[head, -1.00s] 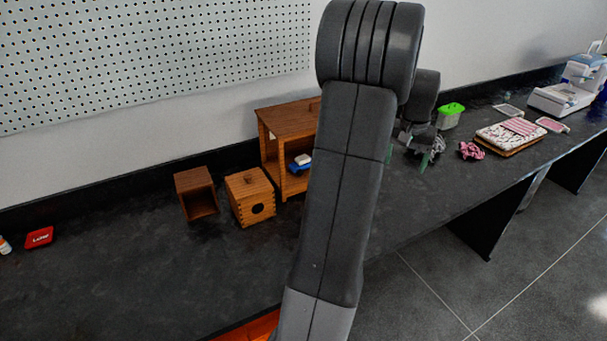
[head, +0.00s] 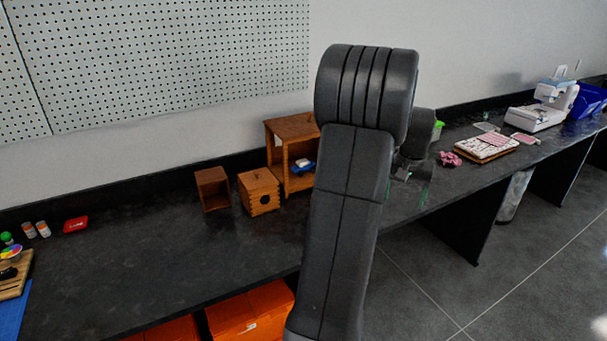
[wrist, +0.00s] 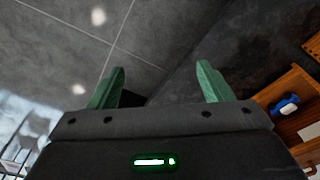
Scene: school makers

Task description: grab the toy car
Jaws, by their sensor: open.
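The toy car looks like the small blue and white object (head: 302,166) inside an open-fronted wooden box on the dark counter, just left of my arm. It also shows in the wrist view (wrist: 287,104) at the right edge, inside the wooden box. My gripper (wrist: 160,72) is open and empty, with its two green fingers apart over dark counter and floor. In the head view my gripper (head: 408,182) is partly hidden behind my arm, to the right of the box. The car is apart from the fingers.
The wooden box (head: 291,127) has a top and sides around the car. A small open box (head: 212,189) and a box with a round hole (head: 259,192) stand left of it. Pink cloth (head: 450,158) lies to the right.

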